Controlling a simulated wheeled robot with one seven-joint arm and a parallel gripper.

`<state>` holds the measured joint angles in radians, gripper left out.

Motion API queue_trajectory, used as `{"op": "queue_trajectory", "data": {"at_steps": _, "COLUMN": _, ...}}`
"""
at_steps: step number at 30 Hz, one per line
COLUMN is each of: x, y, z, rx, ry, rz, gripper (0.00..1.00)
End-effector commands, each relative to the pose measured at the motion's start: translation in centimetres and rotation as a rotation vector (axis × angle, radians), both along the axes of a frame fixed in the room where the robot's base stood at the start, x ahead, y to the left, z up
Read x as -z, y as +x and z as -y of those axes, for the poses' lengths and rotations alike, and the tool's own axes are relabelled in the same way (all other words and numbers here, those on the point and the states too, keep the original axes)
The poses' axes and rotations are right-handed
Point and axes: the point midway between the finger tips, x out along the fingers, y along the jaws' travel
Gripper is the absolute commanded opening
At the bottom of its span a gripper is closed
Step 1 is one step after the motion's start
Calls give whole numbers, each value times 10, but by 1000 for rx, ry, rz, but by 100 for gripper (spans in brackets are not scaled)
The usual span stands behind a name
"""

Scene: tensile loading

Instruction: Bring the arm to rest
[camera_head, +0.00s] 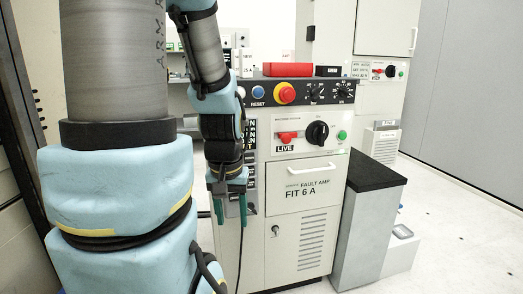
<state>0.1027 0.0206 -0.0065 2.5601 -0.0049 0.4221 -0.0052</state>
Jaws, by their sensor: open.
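My gripper (231,214) hangs at the end of my arm, pointing down, left of centre in the camera_head view. Its teal fingers are apart, and I see nothing held between them. Behind it stands a pale machine cabinet (300,225) marked "FIT 6 A". The gripper overlaps the cabinet's left front edge in the picture; I cannot tell how much space lies between them. My upper arm and blue padded links fill the left side and hide what is behind.
The cabinet carries a red emergency button (284,93), a black rotary knob (318,133) and a red "LIVE" switch (287,136). A grey pedestal with a black top (375,171) stands to its right. Open pale floor (460,235) lies at the right.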

Motion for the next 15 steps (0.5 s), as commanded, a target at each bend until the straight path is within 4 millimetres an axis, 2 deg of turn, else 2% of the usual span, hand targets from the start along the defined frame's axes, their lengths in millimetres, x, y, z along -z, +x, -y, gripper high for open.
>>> {"op": "queue_trajectory", "data": {"at_steps": 1, "x": -27, "y": 0, "z": 0, "rx": 0, "ry": 0, "rz": 0, "gripper": 52}}
{"op": "queue_trajectory", "data": {"at_steps": 15, "x": -146, "y": 0, "z": 0, "rx": 0, "ry": 0, "rz": 0, "gripper": 52}}
